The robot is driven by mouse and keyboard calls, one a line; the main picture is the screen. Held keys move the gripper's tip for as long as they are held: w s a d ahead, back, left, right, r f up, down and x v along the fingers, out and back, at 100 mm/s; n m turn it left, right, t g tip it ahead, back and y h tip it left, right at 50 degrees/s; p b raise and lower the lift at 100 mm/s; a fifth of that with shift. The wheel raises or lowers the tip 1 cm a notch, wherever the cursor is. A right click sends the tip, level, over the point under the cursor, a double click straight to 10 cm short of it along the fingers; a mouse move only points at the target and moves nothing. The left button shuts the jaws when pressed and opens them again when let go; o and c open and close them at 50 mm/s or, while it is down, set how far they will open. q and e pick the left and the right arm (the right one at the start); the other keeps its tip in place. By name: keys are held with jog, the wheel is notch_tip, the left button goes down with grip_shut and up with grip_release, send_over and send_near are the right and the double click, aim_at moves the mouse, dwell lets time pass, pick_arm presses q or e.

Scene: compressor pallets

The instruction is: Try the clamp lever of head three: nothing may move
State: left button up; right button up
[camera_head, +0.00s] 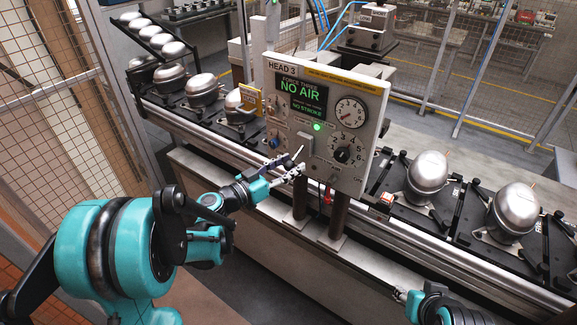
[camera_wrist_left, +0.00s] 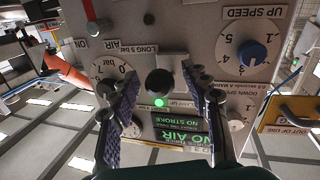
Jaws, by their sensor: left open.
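The grey HEAD 3 panel (camera_head: 285,85) stands at the middle of the head view. Its display (camera_head: 302,97) reads NO AIR and NO STROKE, and a green lamp (camera_head: 317,127) is lit. A small pale lever-like part (camera_head: 298,153) shows low on the panel; I cannot tell for sure that it is the clamp lever. My left gripper (camera_head: 297,170) is open at the panel's lower left. In the left wrist view its fingers (camera_wrist_left: 160,78) stand either side of a dark round knob (camera_wrist_left: 159,83); contact is unclear. My right gripper (camera_head: 399,294) is small at the bottom.
Silver compressors, such as one at right (camera_head: 428,172), stand on black pallets along the conveyor. A yellow tag (camera_head: 250,98) hangs left of the panel; it reads OUT OF USE in the wrist view (camera_wrist_left: 286,115). Dark posts (camera_head: 340,215) support the panel. Mesh fencing stands behind.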

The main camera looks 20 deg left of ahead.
aim_at(289, 161)
pick_arm(q)
grip_shut()
jog(key=shift+r+p, duration=0.35)
jog(key=shift+p, duration=0.2)
notch_tip(289, 161, up, 5)
jog(key=g+y+p, duration=0.1)
jog(key=g+p, duration=0.2)
jog(key=p, duration=0.2)
jog(key=n+g+y+p, duration=0.1)
jog(key=g+y+p, duration=0.1)
jog(key=p, duration=0.4)
jog(key=shift+f+g, duration=0.2)
jog(key=shift+g, duration=0.2)
jog(key=shift+w+r+n+g+y+p, duration=0.15)
jog(key=shift+r+g+y+p, duration=0.15)
jog(key=shift+g+p, duration=0.35)
jog(key=shift+w+r+n+g+y+p, duration=0.15)
jog(key=shift+g+y+p, duration=0.15)
jog(key=shift+g+p, duration=0.3)
grip_release()
jog(key=shift+d, duration=0.1)
